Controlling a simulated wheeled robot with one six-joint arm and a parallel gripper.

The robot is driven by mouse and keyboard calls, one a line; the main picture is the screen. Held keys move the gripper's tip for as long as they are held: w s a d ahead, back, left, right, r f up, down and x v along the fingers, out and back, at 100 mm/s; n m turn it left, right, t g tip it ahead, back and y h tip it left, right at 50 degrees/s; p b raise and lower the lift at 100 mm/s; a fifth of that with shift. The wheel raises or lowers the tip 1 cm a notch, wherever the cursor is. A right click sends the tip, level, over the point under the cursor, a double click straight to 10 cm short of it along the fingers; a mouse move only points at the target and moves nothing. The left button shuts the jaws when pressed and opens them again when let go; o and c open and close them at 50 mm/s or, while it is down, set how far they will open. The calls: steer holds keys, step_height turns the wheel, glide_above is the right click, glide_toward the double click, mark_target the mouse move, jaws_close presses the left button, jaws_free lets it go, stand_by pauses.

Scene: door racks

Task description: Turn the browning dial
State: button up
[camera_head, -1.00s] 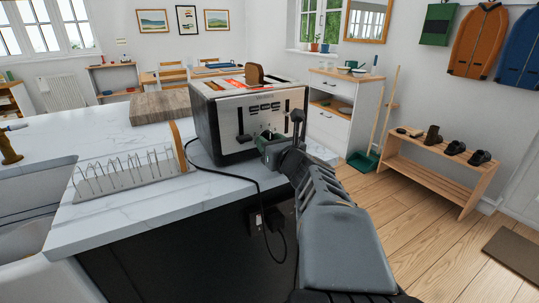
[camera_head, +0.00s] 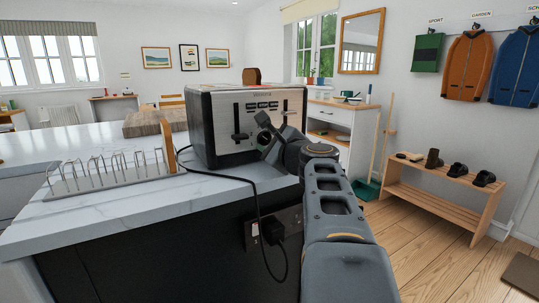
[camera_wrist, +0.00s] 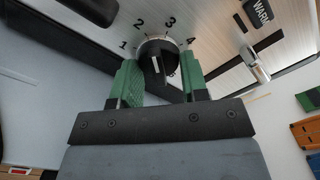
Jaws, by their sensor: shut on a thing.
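The toaster (camera_head: 205,130) stands on the counter, metal-fronted with dark sides and slice-like brown bread (camera_head: 252,76) at its top. In the wrist view, its round black browning dial (camera_wrist: 157,58) sits on the front panel (camera_wrist: 100,50) with the numbers 1 to 4 around it. A pale mark shows on the dial's face. My gripper (camera_wrist: 160,74) has its two green fingers either side of the dial, shut on it.
A dark lever (camera_head: 239,125) stands out on the toaster front, left of my wrist. A metal rack (camera_head: 110,178) and a wooden board (camera_head: 150,122) lie on the counter.

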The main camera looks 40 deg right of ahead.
steer(key=shift+n+b, duration=1.2)
steer(key=shift+n, duration=0.3)
steer(key=shift+r, duration=0.1)
steer(key=o, duration=0.9)
steer(key=shift+c, duration=0.2)
steer(key=shift+s, duration=0.1)
